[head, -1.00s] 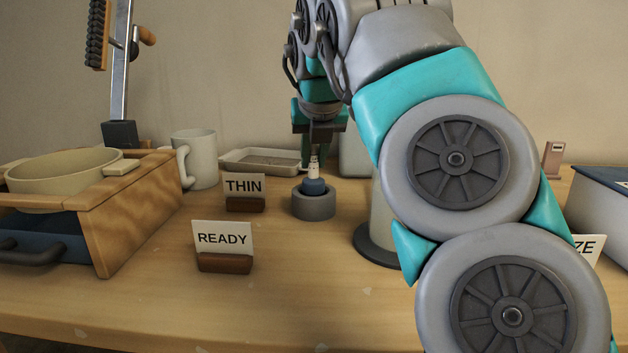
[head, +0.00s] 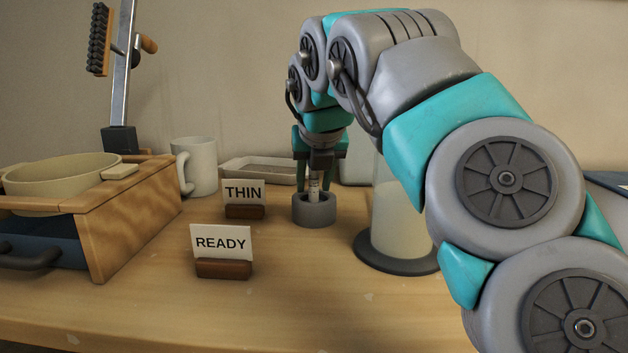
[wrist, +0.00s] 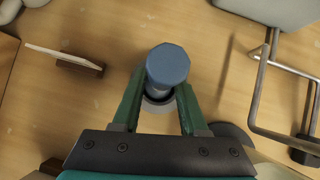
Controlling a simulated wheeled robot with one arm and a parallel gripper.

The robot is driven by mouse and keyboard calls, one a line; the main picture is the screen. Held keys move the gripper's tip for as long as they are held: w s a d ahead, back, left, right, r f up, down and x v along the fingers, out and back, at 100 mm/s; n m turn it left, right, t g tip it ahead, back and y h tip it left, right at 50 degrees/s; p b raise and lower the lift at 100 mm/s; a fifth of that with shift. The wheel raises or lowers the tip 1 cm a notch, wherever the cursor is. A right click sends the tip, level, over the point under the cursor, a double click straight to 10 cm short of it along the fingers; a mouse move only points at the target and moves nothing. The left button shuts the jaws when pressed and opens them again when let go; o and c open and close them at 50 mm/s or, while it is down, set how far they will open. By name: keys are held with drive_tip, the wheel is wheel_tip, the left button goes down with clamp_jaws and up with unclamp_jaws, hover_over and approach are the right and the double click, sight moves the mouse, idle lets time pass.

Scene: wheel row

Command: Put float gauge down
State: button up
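The float gauge (head: 314,187) stands upright in a small grey ring-shaped holder (head: 314,211). Its pale narrow stem shows above the rim, and its lower part is hidden inside. In the wrist view, the blue part of the gauge (wrist: 167,66) shows between the fingertips, with the holder's dark rim (wrist: 158,99) behind it. My gripper (head: 320,180) points down over the holder. Its teal fingers are spread on either side of the gauge, with bench visible between them in the wrist view (wrist: 162,82). Any slight finger contact is hard to judge.
A THIN card (head: 243,193) stands just left of the holder, and a READY card (head: 221,243) is nearer the front. A pale cylinder on a dark base (head: 397,266) stands close right. A mug (head: 196,168) and tray (head: 259,169) are behind. The front bench is clear.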

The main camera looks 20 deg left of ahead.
drive_tip(key=shift+o, duration=0.4)
drive_tip(key=shift+r, duration=0.1)
drive_tip(key=shift+r, duration=0.2)
drive_tip(key=p+v, duration=0.2)
drive_tip(key=v, duration=0.9)
drive_tip(key=shift+s+d+r, duration=0.15)
drive_tip(key=shift+s+r, duration=0.05)
drive_tip(key=shift+r, duration=0.1)
